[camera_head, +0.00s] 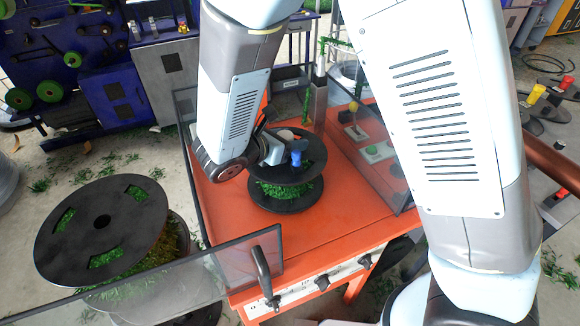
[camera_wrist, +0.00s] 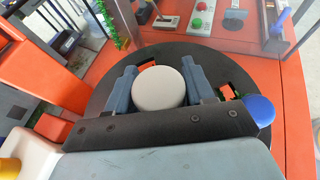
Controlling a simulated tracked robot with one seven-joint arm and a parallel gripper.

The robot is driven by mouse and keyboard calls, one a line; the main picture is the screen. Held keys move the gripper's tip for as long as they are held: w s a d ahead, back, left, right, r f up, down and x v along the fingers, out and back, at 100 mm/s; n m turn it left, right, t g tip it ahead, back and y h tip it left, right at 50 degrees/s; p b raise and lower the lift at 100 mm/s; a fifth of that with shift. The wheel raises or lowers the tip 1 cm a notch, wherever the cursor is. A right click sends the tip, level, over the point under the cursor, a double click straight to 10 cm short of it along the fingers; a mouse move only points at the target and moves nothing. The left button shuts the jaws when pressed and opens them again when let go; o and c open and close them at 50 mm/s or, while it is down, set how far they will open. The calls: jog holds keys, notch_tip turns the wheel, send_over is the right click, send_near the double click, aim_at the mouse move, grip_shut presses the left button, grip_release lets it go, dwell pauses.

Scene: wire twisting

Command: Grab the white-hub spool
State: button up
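The spool has black flanges and green wire, and stands upright on the orange table. In the head view its lower flange (camera_head: 286,204) shows below the wire, and my gripper (camera_head: 277,147) partly covers its top. In the wrist view the round white hub (camera_wrist: 159,89) rises from the black top flange (camera_wrist: 108,81). My gripper (camera_wrist: 160,84) has its two grey-blue fingers on opposite sides of the hub, with no clear gap between them and it. The fingers' lower ends are partly hidden.
A blue-topped post (camera_head: 296,156) stands close beside my gripper. The orange table (camera_head: 222,205) has clear panels, one (camera_head: 376,150) at right and one with a black handle (camera_head: 262,270) in front. A larger green-wire spool (camera_head: 102,222) stands at left. Control buttons (camera_head: 374,151) are behind right.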

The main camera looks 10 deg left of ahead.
grip_shut()
dwell(0.6)
